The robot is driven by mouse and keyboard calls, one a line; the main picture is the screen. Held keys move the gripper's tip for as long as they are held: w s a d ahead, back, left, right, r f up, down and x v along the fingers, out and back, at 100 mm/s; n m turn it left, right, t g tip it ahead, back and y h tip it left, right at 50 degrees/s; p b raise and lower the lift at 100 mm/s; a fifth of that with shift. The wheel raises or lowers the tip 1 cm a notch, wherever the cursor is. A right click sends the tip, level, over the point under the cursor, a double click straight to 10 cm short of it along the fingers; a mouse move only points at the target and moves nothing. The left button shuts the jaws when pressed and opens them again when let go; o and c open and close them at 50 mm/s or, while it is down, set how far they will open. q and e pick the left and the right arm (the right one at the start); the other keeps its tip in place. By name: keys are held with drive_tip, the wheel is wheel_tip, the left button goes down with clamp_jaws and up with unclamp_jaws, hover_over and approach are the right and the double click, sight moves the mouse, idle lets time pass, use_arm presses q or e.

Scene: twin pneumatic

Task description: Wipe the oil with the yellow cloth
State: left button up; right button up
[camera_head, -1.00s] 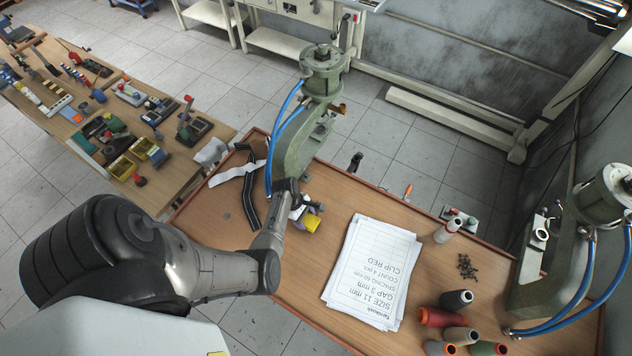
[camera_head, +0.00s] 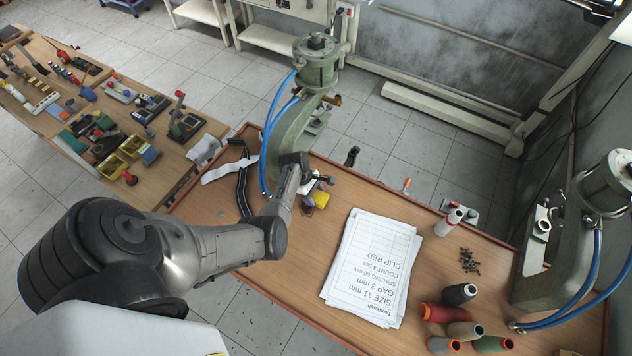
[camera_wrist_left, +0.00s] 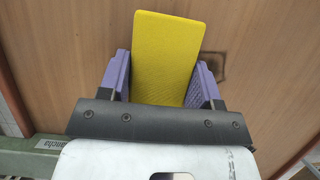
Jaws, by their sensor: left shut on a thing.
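The yellow cloth (camera_wrist_left: 165,58) is a flat, rectangular pad in the left wrist view. It sits between the two purple fingers of my left gripper (camera_wrist_left: 160,80), which is shut on it. In the head view, my left gripper (camera_head: 314,192) is low over the far part of the wooden table, beside the left green press, with the cloth (camera_head: 321,200) partly hidden. A dark-edged mark (camera_wrist_left: 215,66) shows on the wood right beside the cloth; I cannot tell for sure that it is the oil. My right gripper is not in view.
The left green press (camera_head: 288,130) with blue hoses stands close beside my gripper. Paper sheets (camera_head: 372,265) lie mid-table. Thread spools (camera_head: 460,293), a small bottle (camera_head: 449,222) and another press (camera_head: 560,230) are to the right. Black and white strips (camera_head: 243,185) lie left.

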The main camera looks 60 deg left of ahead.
use_arm(q)
drive_tip(key=shift+w+a+r+b, duration=0.1)
drive_tip(key=shift+w+a+b, duration=0.35)
drive_tip(key=shift+w, duration=0.2)
wheel_tip(320, 180, up, 2)
drive_tip(key=p, duration=0.2)
drive_tip(key=shift+d+r+p, duration=0.1)
drive_tip(key=shift+p, duration=0.2)
wheel_tip(320, 180, up, 5)
drive_tip(key=p, duration=0.5)
drive_tip(key=shift+r+p, duration=0.2)
drive_tip(key=shift+p, duration=0.2)
